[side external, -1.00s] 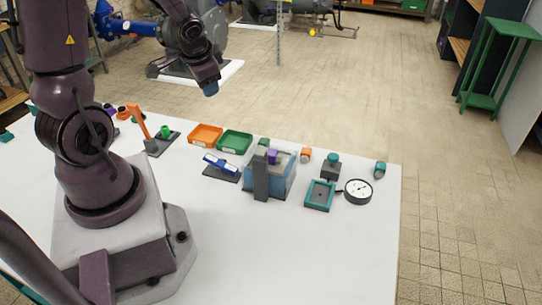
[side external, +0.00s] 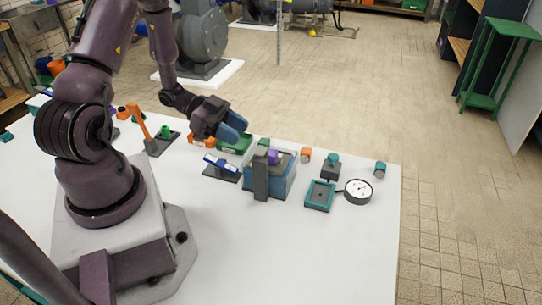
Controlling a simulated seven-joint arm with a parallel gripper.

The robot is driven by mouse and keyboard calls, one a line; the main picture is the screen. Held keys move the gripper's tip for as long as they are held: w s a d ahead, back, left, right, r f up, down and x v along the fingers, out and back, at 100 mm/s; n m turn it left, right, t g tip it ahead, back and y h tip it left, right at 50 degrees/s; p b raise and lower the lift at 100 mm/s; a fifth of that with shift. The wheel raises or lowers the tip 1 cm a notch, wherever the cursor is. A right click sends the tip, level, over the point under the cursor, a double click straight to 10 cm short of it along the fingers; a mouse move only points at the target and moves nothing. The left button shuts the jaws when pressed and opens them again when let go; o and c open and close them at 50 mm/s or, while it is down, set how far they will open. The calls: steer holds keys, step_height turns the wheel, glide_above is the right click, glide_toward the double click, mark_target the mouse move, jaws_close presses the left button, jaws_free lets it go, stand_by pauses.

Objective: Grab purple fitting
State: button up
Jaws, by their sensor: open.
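A small purple fitting (side external: 273,157) sits at the blue-grey block (side external: 282,178) near the middle of the table, just behind a dark upright post. Whether it lies in or on the block is hard to tell. My gripper (side external: 236,127), with blue fingers, is in the air above and to the left of the purple fitting, apart from it. It is open, and I see nothing held in it. Another small purple thing shows at the far left, partly behind my arm.
The dark upright post (side external: 261,175) stands at the block's front left. A blue-and-white part on a dark stand (side external: 221,167) is left of it. A green tray (side external: 236,146) lies under my gripper. A teal frame (side external: 319,195) and a gauge (side external: 358,191) are to the right. The front of the table is clear.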

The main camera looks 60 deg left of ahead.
mark_target(273, 152)
steer(key=x, duration=1)
steer(key=shift+d+f, duration=0.15)
steer(key=shift+d, duration=0.05)
jaws_close()
